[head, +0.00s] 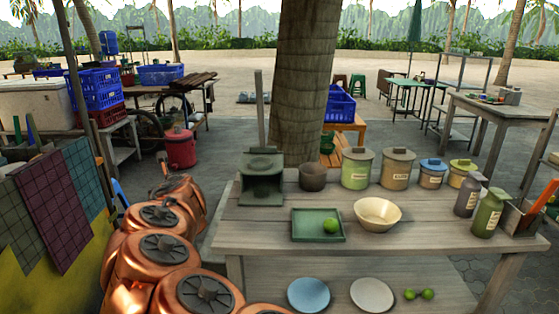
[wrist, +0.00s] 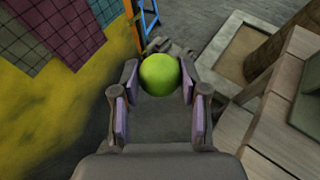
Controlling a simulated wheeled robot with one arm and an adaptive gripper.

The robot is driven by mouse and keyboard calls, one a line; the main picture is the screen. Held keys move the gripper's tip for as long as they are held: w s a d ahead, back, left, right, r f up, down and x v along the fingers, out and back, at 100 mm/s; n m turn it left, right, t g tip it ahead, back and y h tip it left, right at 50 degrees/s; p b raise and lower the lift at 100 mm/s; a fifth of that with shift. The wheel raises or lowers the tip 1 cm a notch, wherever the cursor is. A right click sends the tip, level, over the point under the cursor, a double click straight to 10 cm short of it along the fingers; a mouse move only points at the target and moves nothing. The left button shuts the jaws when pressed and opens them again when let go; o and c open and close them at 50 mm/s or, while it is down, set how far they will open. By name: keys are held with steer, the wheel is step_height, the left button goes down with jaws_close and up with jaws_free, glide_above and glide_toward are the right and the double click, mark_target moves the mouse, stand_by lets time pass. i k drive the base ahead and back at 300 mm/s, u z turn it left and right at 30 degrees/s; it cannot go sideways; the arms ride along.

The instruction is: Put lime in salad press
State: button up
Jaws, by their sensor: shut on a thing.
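A green lime (wrist: 160,74) sits between the fingers of my gripper (wrist: 159,84) in the wrist view, and the gripper is shut on it. In the head view my copper arm fills the lower left; the held lime does not show there. The likely salad press is a dark green boxy stand (head: 262,188) with an open front and a tall upright handle, at the table's back left corner. The gripper is left of the table, apart from it. Another lime (head: 331,226) rests on a square green tray (head: 306,230). Two more limes (head: 409,294) (head: 428,294) lie on the lower shelf.
The wooden table (head: 430,245) also holds a cream bowl (head: 377,214), a small brown pot (head: 313,177), several lidded jars (head: 357,168) and bottles (head: 487,212) at the right. A tree trunk (head: 307,80) stands behind. Tiled panels (head: 48,210) stand at the left.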

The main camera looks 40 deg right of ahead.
mark_target(261, 165)
steer(key=u, duration=0.1)
steer(key=i, duration=1)
steer(key=u, duration=0.8)
